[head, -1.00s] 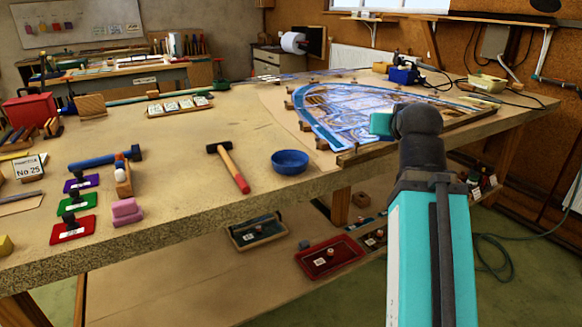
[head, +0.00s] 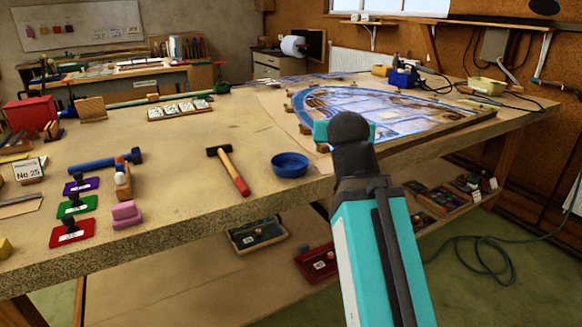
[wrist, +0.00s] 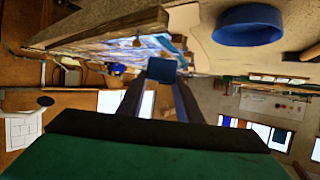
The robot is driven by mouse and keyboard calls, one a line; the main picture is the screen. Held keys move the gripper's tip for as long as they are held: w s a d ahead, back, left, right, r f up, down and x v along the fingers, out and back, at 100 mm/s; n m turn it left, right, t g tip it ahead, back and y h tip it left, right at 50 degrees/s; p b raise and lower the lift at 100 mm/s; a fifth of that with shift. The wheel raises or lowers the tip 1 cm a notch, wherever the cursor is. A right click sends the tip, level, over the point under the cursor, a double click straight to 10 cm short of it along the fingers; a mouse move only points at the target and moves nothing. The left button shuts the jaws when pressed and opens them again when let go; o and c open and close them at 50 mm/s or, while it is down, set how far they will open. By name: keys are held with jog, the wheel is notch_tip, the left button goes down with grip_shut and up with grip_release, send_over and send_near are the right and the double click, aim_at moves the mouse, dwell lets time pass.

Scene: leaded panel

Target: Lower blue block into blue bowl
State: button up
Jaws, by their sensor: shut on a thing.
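The blue bowl (head: 290,166) stands on the bench near its front edge, right of the hammer; no block shows in it. It also shows in the wrist view (wrist: 248,27), at the upper right. My gripper (wrist: 161,84) is shut on the blue block (wrist: 162,69), held at the fingertips in the wrist view. The block appears apart from the bowl, to its left in that view. In the head view my wrist (head: 350,140) is right of the bowl, and the block and fingertips are hidden behind it.
The hammer (head: 230,169) lies just left of the bowl. The leaded panel (head: 400,108) lies behind and right of my wrist, with small wooden blocks along its edge. Stamp pads and pink blocks (head: 126,213) are at the left. The bench between is clear.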

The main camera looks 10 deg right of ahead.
jog(key=b, duration=0.1)
send_near(289, 154)
jog(key=r, duration=0.2)
jog(key=d+r, duration=0.1)
jog(key=r, duration=0.1)
jog(key=shift+w+r, duration=0.25)
jog(key=shift+r, duration=0.05)
jog(key=shift+w+d, duration=0.15)
jog(key=shift+w, duration=0.1)
jog(key=shift+w+d, duration=0.25)
jog(key=shift+w, duration=0.45)
jog(key=shift+f+b, duration=0.25)
jog(key=shift+b, duration=0.05)
dwell(0.6)
jog(key=shift+f, duration=0.7)
jog(key=shift+f+b, duration=1)
jog(key=shift+f, duration=0.65)
dwell(2.3)
